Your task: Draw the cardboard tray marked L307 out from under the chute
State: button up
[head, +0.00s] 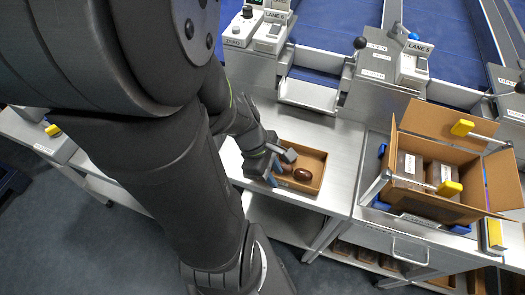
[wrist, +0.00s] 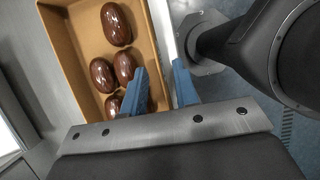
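A brown cardboard tray (head: 310,160) with dark glossy dates (head: 302,174) in it lies on the metal bench, just in front of a pale chute lip (head: 308,95). No L307 mark can be read on it. In the wrist view the tray (wrist: 72,40) holds several dates (wrist: 116,25), and its right wall runs between my fingers. My gripper (head: 279,165) is at the tray's near left side. In the wrist view my gripper (wrist: 160,85) has its blue fingers apart, the left one over the tray's inside and the right one outside the wall. Contact with the wall cannot be told.
An open cardboard box (head: 440,130) with packed trays stands on the right, held by a frame with yellow-tipped clamps (head: 449,188). Lane 5's control post (head: 378,60) stands behind. The bench's front edge runs close to the tray, with floor beyond.

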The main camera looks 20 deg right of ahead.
jog(key=v, duration=1)
jog(key=shift+r, duration=0.1)
jog(key=x, duration=1.1)
jog(key=shift+f, duration=0.4)
jog(key=shift+r, duration=0.1)
jog(key=v, duration=1.1)
jog(key=shift+r, duration=0.3)
